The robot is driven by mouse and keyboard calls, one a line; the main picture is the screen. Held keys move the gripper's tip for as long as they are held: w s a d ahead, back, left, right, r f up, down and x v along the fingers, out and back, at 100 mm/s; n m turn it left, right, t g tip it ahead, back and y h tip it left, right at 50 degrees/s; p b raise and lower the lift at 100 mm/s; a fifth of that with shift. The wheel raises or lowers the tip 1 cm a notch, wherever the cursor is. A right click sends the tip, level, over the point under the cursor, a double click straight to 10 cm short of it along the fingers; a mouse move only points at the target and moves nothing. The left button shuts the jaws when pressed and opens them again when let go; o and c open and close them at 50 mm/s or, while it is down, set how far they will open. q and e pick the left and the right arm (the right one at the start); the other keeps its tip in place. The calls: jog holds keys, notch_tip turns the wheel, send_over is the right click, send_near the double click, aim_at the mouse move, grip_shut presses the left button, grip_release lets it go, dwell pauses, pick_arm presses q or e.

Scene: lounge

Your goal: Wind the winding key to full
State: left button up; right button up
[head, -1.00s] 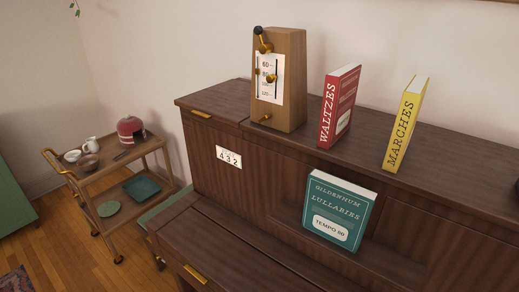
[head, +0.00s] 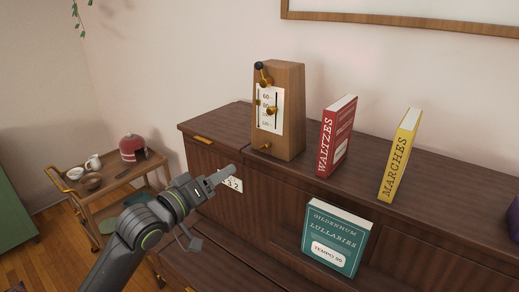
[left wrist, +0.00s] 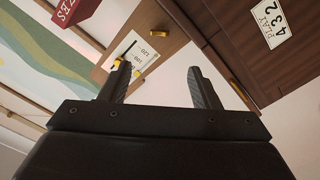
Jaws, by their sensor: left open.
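A wooden metronome (head: 292,110) stands upright on the piano top. Its front bears a white scale (head: 264,120), a brass crank (head: 264,75) with a black knob, a brass piece (head: 271,111) at mid-scale and a small brass knob (head: 265,147) low down. I cannot tell for certain which brass part is the winding key. My left gripper (head: 227,172) is open and empty, in front of the piano, lower and left of the metronome. In the left wrist view its fingers (left wrist: 158,75) are apart, with the metronome (left wrist: 165,30) beyond, upside down. My right gripper is not in view.
The dark piano (head: 215,120) carries a red book (head: 337,135) and a yellow book (head: 400,155) right of the metronome. A teal book (head: 337,237) stands lower on the front. A number card (head: 233,186) is partly hidden by my gripper. A trolley (head: 125,195) stands left.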

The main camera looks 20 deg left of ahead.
aim_at(262, 149)
pick_arm(q)
jog(key=p+x, duration=0.3)
jog(key=x, duration=1.3)
jog(key=shift+p, duration=0.3)
jog(key=shift+c, duration=0.5)
jog(key=c, duration=0.9)
jog(key=shift+f+m+b, duration=0.15)
jog(key=shift+m+b, duration=8.7)
jog(key=shift+m, duration=3.75)
